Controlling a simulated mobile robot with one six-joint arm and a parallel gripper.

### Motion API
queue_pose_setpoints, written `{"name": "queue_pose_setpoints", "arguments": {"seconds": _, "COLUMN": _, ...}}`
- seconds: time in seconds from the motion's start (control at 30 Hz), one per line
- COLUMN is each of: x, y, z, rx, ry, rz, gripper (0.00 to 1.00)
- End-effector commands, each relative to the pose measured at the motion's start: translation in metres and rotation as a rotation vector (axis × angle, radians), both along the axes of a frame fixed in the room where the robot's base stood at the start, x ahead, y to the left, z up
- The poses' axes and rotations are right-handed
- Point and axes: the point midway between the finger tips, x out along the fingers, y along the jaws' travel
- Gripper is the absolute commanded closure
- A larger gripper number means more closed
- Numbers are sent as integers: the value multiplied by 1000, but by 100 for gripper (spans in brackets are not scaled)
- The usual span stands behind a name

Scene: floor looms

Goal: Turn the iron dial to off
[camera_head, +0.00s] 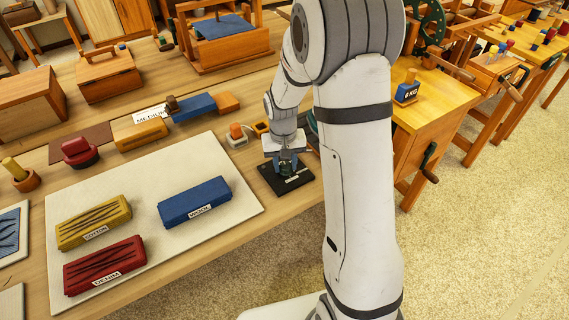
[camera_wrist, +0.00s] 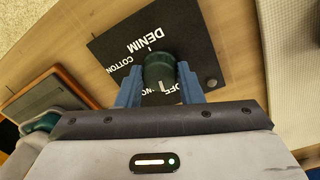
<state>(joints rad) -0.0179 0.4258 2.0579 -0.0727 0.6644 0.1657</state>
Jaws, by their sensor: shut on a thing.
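The dial (camera_wrist: 158,72) is a dark green round knob on a black plate (camera_wrist: 112,48) with white lettering. DENIM, COTTON and part of OFF can be read in the wrist view. My gripper (camera_wrist: 159,82) has its blue fingers on both sides of the dial and is shut on it. A short white mark shows on the knob near the OFF lettering. In the head view the black plate (camera_head: 296,184) lies on the wooden table, with my gripper (camera_head: 285,166) pointing down over it. The iron itself cannot be made out.
A pale board (camera_head: 150,232) with labelled yellow, red and blue fabric bundles lies left of the plate. A small white holder with an orange top (camera_head: 237,133) stands close behind. The table's front edge is near the plate.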

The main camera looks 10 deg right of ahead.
Motion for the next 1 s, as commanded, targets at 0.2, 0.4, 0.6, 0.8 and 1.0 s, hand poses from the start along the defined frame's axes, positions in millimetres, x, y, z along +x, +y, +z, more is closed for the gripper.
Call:
{"name": "queue_pose_setpoints", "arguments": {"seconds": 0.2, "x": 0, "y": 0, "z": 0, "rx": 0, "ry": -1, "rz": 127, "gripper": 89}}
{"name": "queue_pose_setpoints", "arguments": {"seconds": 0.4, "x": 0, "y": 0, "z": 0, "rx": 0, "ry": -1, "rz": 194, "gripper": 89}}
{"name": "queue_pose_setpoints", "arguments": {"seconds": 0.6, "x": 0, "y": 0, "z": 0, "rx": 0, "ry": -2, "rz": 220, "gripper": 89}}
{"name": "queue_pose_setpoints", "arguments": {"seconds": 0.8, "x": 0, "y": 0, "z": 1, "rx": 0, "ry": -2, "rz": 223, "gripper": 89}}
{"name": "queue_pose_setpoints", "arguments": {"seconds": 1.0, "x": 0, "y": 0, "z": 1, "rx": 0, "ry": -2, "rz": 223, "gripper": 64}}
